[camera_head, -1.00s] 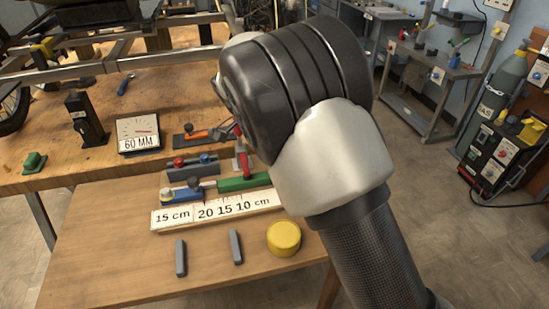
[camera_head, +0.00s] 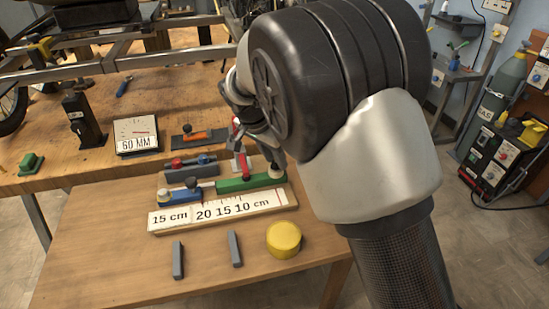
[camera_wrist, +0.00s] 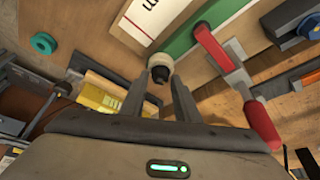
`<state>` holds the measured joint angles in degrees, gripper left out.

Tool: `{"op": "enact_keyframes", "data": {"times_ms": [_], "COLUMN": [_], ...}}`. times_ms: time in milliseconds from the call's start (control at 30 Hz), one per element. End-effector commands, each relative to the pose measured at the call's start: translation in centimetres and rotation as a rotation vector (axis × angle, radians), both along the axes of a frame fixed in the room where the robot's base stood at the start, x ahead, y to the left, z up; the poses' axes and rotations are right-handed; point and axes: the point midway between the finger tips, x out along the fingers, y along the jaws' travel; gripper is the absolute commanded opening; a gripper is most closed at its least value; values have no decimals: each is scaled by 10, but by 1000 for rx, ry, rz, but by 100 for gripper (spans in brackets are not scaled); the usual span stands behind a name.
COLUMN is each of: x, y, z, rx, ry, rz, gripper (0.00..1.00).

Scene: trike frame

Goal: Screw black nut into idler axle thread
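In the wrist view, a small dark piece (camera_wrist: 159,75), which looks like the black nut, sits against a cream round end piece (camera_wrist: 160,62) beside a green block. My gripper (camera_wrist: 160,80) points at it, with one finger on each side. The fingers look apart, with small gaps to the dark piece. In the head view, the green block (camera_head: 236,184) carries a red clamp (camera_head: 244,166), and the cream piece (camera_head: 279,171) is at its right end. My gripper (camera_head: 274,154) is just above that end, partly hidden by my arm. I cannot make out the axle thread.
A blue block (camera_head: 180,196) stands left of the green block, behind a white ruler board (camera_head: 170,219). A yellow round piece (camera_head: 284,239) and two grey bars (camera_head: 178,260) lie in front. A 60 MM gauge (camera_head: 136,136) stands behind.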

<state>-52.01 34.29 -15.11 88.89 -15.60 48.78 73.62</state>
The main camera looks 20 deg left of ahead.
Motion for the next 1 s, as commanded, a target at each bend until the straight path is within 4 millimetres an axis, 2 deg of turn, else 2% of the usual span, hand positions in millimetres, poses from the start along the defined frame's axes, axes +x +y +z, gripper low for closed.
{"op": "enact_keyframes", "data": {"times_ms": [200,467,633,867,1000], "x": [0,0,0,0,0], "y": [-2,-1,-2,-2,-4], "z": [-1,0,0,1,1], "rx": [0,1,2,0,2], "ry": [0,-1,-1,0,0], "rz": [132,159,286,301,400], "gripper": [28,28,28,28,28]}}
